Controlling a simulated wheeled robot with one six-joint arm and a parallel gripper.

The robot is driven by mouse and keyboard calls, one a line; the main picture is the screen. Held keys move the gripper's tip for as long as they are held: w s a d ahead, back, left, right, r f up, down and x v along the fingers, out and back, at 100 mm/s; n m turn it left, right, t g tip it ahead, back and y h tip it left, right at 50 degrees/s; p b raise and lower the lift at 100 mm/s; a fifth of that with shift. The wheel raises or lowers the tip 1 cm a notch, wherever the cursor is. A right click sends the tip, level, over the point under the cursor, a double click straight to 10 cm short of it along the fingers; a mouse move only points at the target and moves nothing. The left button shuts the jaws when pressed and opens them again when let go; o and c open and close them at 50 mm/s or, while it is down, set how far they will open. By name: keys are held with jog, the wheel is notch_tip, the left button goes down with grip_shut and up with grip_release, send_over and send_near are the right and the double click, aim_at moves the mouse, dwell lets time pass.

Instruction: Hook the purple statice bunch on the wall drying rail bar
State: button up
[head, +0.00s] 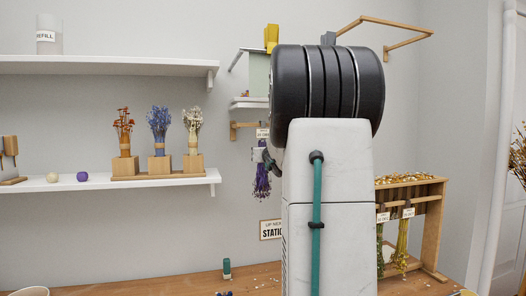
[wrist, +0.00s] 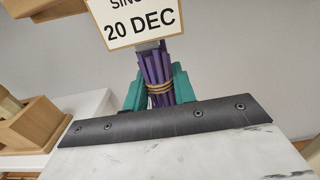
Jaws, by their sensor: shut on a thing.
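The purple statice bunch (head: 261,182) hangs flower heads down near the wall, left of my arm in the head view. My gripper (wrist: 156,84) is shut on its purple stems (wrist: 154,68), with teal fingers either side of a tan band. A white tag reading "20 DEC" (wrist: 137,24) covers the stem tops in the wrist view; any hook is hidden. A wooden wall bar (head: 243,126) shows just left of the bunch's tag. Whether bunch and bar touch cannot be told. Another wooden rail frame (head: 408,42) projects from the wall at upper right.
A white shelf (head: 60,188) at left holds dried bunches in wooden blocks. A wooden rack (head: 432,228) with hanging bunches stands at right on the wooden table (head: 180,284). My arm hides the middle.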

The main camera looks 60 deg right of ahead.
jog(key=o, duration=1)
jog(key=shift+c, duration=0.2)
jog(key=v, duration=0.8)
